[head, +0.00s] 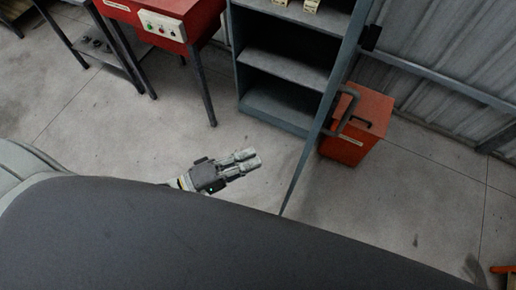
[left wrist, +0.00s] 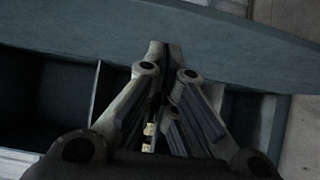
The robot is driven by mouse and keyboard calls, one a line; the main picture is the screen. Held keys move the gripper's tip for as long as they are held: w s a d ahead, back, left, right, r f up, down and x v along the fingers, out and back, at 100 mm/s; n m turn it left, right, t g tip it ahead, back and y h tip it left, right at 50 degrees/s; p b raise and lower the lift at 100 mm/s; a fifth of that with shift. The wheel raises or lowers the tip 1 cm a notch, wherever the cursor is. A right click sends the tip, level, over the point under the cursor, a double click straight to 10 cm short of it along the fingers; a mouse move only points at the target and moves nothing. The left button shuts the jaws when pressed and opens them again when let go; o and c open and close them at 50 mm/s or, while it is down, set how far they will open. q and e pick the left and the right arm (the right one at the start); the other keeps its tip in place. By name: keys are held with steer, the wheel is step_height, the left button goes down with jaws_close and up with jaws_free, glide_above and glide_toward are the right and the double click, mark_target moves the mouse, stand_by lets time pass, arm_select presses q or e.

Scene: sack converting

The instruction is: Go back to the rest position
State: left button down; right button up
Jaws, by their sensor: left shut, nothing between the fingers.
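My left gripper (head: 250,158) shows in the middle of the head view, past the edge of my dark body, above the grey concrete floor. Its fingers are together and nothing is between them. In the left wrist view the shut fingers (left wrist: 160,52) point at a grey-blue panel (left wrist: 235,50). I cannot tell whether they touch it. My right gripper is in neither view.
A grey-blue shelf unit (head: 275,108) with an open door (head: 322,125) stands ahead of the left gripper. A red box (head: 347,148) sits right of the door. A red machine (head: 165,22) on legs stands at upper left. Floor (head: 110,130) between is clear.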

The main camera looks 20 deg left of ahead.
arm_select(q)
steer(key=w+a+f+m+g+y+b, duration=0.1)
steer(key=a+f+m+g+y, duration=0.3)
steer(key=f, duration=1.1)
steer(key=a+f+m+t+y, duration=0.15)
steer(key=a+f+y, duration=0.5)
steer(key=f, duration=0.85)
steer(key=s+a+f+m+g+y, duration=0.1)
steer(key=s+a+f+m+g, duration=0.1)
steer(key=s+f, duration=0.4)
steer(key=s+a+f+m+g+y, duration=0.1)
steer(key=s+a+f+m+g, duration=0.15)
steer(key=s+f, duration=0.35)
steer(key=s+d+f+g, duration=0.2)
steer(key=s+f, duration=0.1)
steer(key=s, duration=0.3)
steer(key=s+d+f+m+g, duration=0.1)
steer(key=s+d+f+g, duration=0.1)
steer(key=s, duration=0.5)
steer(key=shift+s+f+g+b, duration=0.2)
steer(key=shift+f+g+b, duration=0.2)
steer(key=shift+f, duration=0.35)
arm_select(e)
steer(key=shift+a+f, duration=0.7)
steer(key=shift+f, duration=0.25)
